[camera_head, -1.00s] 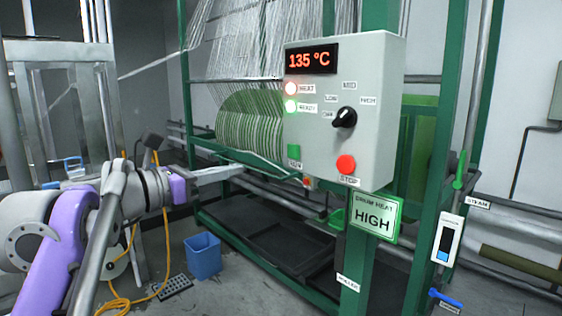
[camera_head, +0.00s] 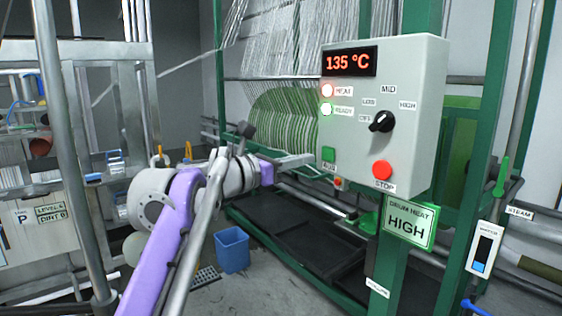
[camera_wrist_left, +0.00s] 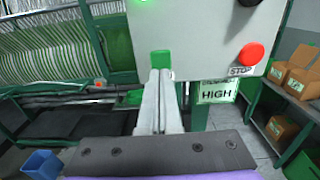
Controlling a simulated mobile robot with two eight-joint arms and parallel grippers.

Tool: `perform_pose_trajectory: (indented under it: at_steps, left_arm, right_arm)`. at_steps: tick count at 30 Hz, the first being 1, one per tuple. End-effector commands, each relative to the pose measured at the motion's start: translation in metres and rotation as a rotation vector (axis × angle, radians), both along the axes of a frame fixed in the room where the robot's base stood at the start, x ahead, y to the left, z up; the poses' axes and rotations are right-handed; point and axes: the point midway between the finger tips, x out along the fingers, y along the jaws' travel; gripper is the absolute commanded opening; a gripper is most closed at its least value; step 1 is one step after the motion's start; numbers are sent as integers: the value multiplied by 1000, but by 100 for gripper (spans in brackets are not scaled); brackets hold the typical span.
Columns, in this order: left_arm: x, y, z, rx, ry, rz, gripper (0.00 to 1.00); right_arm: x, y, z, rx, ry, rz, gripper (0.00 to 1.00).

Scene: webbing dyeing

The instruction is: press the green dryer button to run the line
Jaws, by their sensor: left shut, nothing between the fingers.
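The green dryer button (camera_head: 328,154) is on the lower left of the grey control box (camera_head: 430,110), above a small label. It also shows in the left wrist view (camera_wrist_left: 160,58), straight ahead of the fingertips. My left gripper (camera_head: 311,159) is shut and empty, its long thin fingers pointing at the button from the left. In the left wrist view the fingertips (camera_wrist_left: 160,74) are just below the button. I cannot tell whether they touch it. The display (camera_head: 349,62) reads 135 °C. The HEAT and READY lamps are lit. My right gripper is not in view.
A red STOP button (camera_head: 382,170) sits right of the green one, below a black knob (camera_head: 381,122). A DRUM HEAT HIGH sign (camera_head: 409,223) hangs under the box. A blue bin (camera_head: 232,250) stands on the floor. Cardboard boxes (camera_wrist_left: 280,128) are on shelves at the right.

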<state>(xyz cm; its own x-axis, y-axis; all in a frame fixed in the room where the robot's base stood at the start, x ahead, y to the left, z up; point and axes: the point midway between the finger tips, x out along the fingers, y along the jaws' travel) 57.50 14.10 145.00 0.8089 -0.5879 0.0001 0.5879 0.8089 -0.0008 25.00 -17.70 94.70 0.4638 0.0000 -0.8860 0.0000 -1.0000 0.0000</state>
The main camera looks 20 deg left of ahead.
Motion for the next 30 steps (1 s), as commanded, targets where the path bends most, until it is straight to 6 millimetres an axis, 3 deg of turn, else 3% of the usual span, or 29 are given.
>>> perform_pose_trajectory:
  at_steps: [7,21,30]
  left_arm:
    - [28,-21,1,0,-1,-1,0]
    - [34,-25,0,1,-1,0,0]
    - [51,-38,2,0,-2,-1,0]
  right_arm:
    - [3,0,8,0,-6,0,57]
    - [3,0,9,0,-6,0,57]
    - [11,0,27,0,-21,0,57]
